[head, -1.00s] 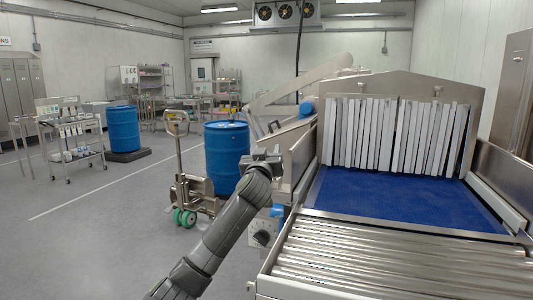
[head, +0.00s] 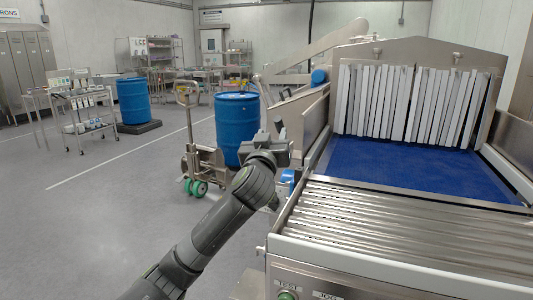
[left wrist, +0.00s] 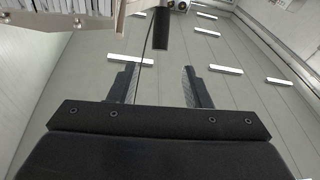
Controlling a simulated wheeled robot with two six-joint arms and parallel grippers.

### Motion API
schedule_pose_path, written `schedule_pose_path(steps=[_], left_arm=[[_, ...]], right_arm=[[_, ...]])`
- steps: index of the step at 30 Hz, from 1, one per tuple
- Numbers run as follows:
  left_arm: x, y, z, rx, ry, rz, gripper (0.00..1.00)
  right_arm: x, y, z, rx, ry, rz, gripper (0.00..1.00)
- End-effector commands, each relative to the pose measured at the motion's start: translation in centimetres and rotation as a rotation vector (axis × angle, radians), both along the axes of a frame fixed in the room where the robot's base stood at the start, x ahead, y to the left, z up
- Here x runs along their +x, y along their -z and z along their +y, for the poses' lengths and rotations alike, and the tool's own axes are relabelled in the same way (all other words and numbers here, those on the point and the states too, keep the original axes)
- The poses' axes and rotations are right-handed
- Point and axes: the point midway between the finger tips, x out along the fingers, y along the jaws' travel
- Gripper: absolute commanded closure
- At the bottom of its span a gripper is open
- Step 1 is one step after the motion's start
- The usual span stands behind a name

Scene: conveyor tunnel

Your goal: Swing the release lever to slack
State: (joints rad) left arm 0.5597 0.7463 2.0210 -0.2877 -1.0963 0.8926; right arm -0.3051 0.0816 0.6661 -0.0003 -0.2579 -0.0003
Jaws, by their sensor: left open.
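A short dark grip (head: 279,124), which looks like the release lever's handle, stands at the left side of the conveyor tunnel. The left wrist view shows a black grip (left wrist: 161,30) hanging down at the top, in line with the gap between my fingers and apart from them. My left gripper (head: 270,146) is just below the grip in the head view. In the left wrist view its two fingers (left wrist: 160,78) stand apart with nothing between them. The lever's pivot is hidden. My right gripper is not in view.
The tunnel has pale strip curtains (head: 410,105), a blue belt (head: 420,170) and a steel roller bed (head: 400,225) in front. A blue drum (head: 237,130) and a pallet truck (head: 190,145) stand to the left. The floor (head: 110,215) at the left is clear.

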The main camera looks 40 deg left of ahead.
Motion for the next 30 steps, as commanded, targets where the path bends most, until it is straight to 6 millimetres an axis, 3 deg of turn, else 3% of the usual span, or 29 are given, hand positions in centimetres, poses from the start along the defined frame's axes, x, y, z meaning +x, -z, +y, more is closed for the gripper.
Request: schedule_pose_path(steps=[6,12,30], left_arm=[[-3.2,0.9,-1.7,0.001,0.002,-0.001,0.56],[-4.9,1.2,-2.5,0.001,0.000,0.000,0.56],[-5.3,1.3,-2.7,0.001,-0.001,0.000,0.56]], right_arm=[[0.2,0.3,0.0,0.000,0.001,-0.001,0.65],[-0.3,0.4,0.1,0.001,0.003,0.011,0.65],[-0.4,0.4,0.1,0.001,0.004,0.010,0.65]])
